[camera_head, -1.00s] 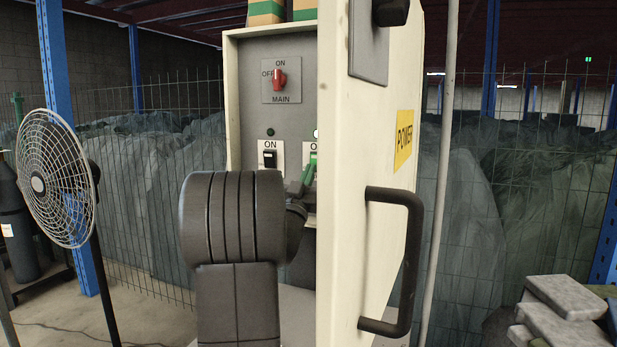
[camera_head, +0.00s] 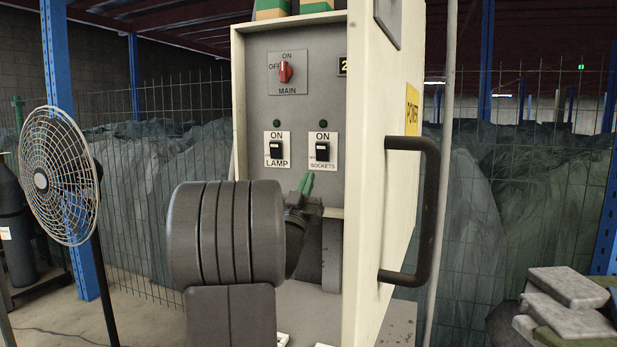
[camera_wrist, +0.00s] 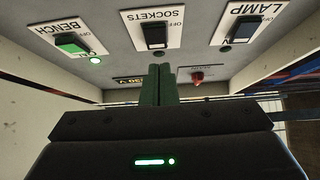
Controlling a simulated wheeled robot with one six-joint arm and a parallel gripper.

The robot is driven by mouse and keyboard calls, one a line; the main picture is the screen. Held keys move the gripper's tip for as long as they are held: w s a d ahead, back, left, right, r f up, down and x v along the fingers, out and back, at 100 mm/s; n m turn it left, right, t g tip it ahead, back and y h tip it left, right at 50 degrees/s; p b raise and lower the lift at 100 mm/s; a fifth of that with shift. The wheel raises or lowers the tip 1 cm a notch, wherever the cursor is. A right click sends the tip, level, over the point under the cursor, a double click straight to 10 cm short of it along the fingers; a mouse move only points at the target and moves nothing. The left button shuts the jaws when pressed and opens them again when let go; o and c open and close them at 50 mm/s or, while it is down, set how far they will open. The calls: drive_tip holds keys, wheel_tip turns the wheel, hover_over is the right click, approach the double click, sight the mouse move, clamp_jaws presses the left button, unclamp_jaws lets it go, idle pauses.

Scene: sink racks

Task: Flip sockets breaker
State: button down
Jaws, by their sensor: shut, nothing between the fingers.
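The sockets breaker (camera_head: 322,150) is a black rocker on a white plate in the open power cabinet. Its indicator (camera_head: 323,124) is dark. In the wrist view the sockets rocker (camera_wrist: 155,36) is in the middle of the row, above my fingertips. My gripper (camera_head: 306,182) has green fingers, shut and empty. It points up, below and slightly left of the sockets plate, and seems apart from the rocker. The gripper also shows in the wrist view (camera_wrist: 160,72). My arm hides the lower part of the cabinet.
The lamp breaker (camera_head: 276,150) is left of sockets, its indicator dark. The bench breaker (camera_wrist: 71,43) has a green rocker and lit lamp. The red main switch (camera_head: 286,72) sits above. The open cabinet door (camera_head: 385,190) with its black handle (camera_head: 434,210) bounds the right.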

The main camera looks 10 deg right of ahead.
drive_tip(key=b+v, duration=0.1)
drive_tip(key=v, duration=0.5)
drive_tip(key=shift+w+d+f, duration=0.25)
drive_tip(key=shift+w+f, duration=0.05)
drive_tip(key=shift+f, duration=0.1)
drive_tip(key=shift+w+r, duration=0.1)
